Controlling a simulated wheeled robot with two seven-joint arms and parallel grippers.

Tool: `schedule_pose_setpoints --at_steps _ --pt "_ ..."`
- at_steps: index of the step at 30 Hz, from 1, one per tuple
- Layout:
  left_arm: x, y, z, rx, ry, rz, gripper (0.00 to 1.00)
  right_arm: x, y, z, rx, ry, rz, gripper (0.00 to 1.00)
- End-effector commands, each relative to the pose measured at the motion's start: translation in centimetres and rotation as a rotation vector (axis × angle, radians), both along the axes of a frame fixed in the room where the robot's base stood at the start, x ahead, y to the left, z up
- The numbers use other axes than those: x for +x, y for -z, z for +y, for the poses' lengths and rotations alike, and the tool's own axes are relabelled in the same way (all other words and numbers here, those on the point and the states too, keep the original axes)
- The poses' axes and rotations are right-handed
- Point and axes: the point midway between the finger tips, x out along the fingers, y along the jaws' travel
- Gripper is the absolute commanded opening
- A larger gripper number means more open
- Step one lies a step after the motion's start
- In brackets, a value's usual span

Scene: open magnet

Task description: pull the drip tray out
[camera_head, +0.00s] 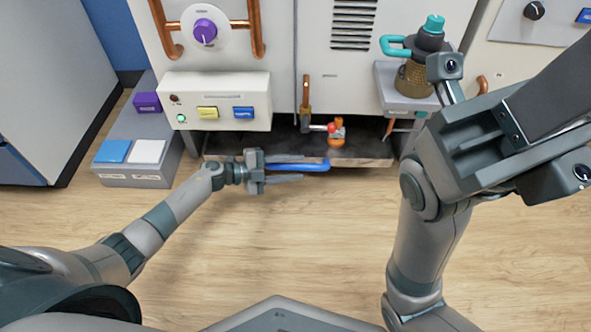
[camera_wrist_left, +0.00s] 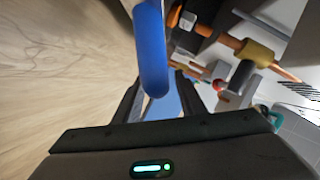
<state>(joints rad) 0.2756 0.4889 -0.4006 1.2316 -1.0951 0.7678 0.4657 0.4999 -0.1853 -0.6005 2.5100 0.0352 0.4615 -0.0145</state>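The drip tray (camera_head: 372,162) is a low, dark tray with a pale front edge, under the white machine in the head view. Its blue bar handle (camera_head: 310,167) is on the front and shows large in the left wrist view (camera_wrist_left: 152,50). My left gripper (camera_head: 302,168) is at the handle, one finger on each side of it. The fingers are apart, with a visible gap beside the handle in the wrist view; part of the handle is hidden. My right gripper (camera_head: 525,130) is raised close to the head camera at the right; its fingertips are not clear.
An orange fitting (camera_head: 338,130) with a red ball stands above the tray beside a copper pipe (camera_head: 305,95). A grey step with blue and white blocks (camera_head: 147,151) is at the left. A teal-capped bottle (camera_head: 418,70) is on a shelf at the right. The floor in front is clear.

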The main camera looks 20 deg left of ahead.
Motion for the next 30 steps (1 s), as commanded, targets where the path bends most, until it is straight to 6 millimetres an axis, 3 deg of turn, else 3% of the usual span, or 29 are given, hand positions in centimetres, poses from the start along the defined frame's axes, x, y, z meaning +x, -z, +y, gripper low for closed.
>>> schedule_pose_setpoints --at_steps 13,14,18,30 --pt "0.55 0.12 -0.69 -0.001 -0.002 0.0 0.37 -0.5 -0.05 0.02 0.002 -0.009 -0.022 0.31" --pt "0.55 0.12 -0.69 0.0 -0.001 0.0 0.35 -0.49 -0.04 0.02 0.003 -0.01 -0.021 0.31" --pt "0.54 0.13 -0.69 0.0 -0.001 0.0 0.01 -0.45 0.0 0.02 0.003 -0.01 -0.019 0.31" --pt "-0.31 0.03 -0.9 0.001 0.0 0.002 0.0 -0.31 -0.7 0.03 0.001 -0.002 -0.014 0.31"
